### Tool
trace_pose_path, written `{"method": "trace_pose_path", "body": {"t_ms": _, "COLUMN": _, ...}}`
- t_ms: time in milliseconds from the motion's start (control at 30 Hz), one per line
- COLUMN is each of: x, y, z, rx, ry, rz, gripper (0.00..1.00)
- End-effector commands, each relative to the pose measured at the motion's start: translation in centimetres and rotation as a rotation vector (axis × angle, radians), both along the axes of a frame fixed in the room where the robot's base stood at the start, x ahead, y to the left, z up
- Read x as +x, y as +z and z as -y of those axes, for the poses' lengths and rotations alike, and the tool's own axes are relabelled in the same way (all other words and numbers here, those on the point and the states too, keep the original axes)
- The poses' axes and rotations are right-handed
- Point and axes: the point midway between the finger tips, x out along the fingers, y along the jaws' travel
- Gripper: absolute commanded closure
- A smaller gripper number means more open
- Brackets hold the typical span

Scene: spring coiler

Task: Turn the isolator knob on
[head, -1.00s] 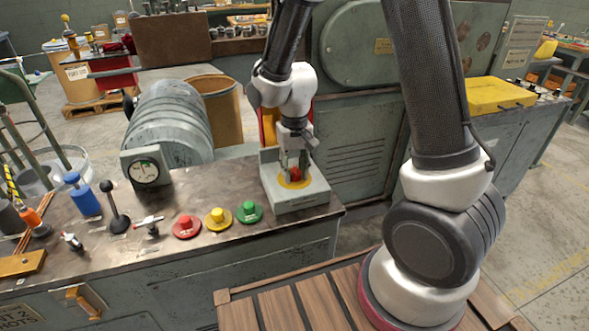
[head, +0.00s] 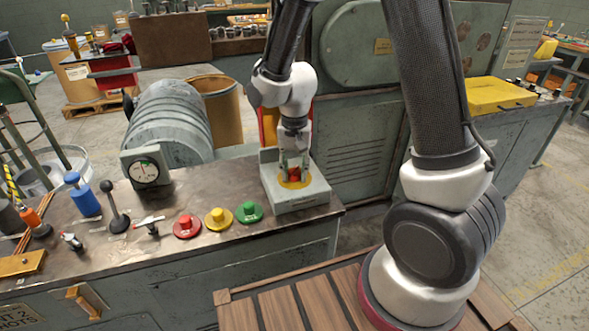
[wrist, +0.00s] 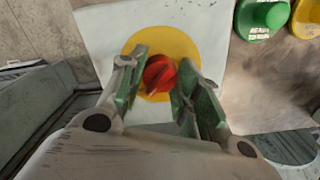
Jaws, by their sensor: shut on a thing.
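The isolator knob (wrist: 160,74) is red with a raised grip bar and sits on a round yellow plate (wrist: 196,50) on a pale grey box. It also shows in the head view (head: 294,174), partly behind the fingers. The grey box (head: 302,200) stands at the right end of the bench. My gripper (wrist: 154,84) comes down from above with a finger on either side of the knob, shut on it. In the wrist view the knob's bar runs at a slant. The exact finger contact is partly hidden.
Green (head: 249,211), yellow (head: 218,217) and red (head: 187,226) push buttons stand left of the box on the bench (head: 165,245). A black-knobbed lever (head: 115,208) and a dial gauge (head: 146,171) are further left. A green machine cabinet (head: 365,130) rises behind.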

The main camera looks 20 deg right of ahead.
Motion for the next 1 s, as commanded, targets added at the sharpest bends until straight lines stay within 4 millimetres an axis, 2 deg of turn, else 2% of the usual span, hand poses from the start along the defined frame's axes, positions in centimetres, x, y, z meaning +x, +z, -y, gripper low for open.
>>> {"method": "trace_pose_path", "body": {"t_ms": 167, "x": 0.1, "y": 0.1, "z": 0.0, "rx": 0.001, "ry": 0.0, "rz": 0.003, "gripper": 0.91}}
{"method": "trace_pose_path", "body": {"t_ms": 200, "x": 0.1, "y": 0.1, "z": 0.0, "rx": 0.001, "ry": 0.0, "rz": 0.003, "gripper": 0.65}}
{"method": "trace_pose_path", "body": {"t_ms": 333, "x": 0.1, "y": 0.0, "z": 0.0, "rx": 0.001, "ry": 0.0, "rz": 0.003, "gripper": 0.43}}
{"method": "trace_pose_path", "body": {"t_ms": 633, "x": 0.0, "y": 0.1, "z": 0.0, "rx": 0.001, "ry": 0.001, "rz": 0.001, "gripper": 0.43}}
{"method": "trace_pose_path", "body": {"t_ms": 733, "x": 0.1, "y": 0.7, "z": 0.0, "rx": 0.002, "ry": 0.001, "rz": 0.004, "gripper": 0.43}}
{"method": "trace_pose_path", "body": {"t_ms": 867, "x": 0.2, "y": 2.9, "z": -0.1, "rx": 0.003, "ry": 0.001, "rz": 0.007, "gripper": 0.43}}
{"method": "trace_pose_path", "body": {"t_ms": 1000, "x": 0.2, "y": 6.2, "z": -0.1, "rx": 0.003, "ry": 0.001, "rz": 0.008, "gripper": 0.43}}
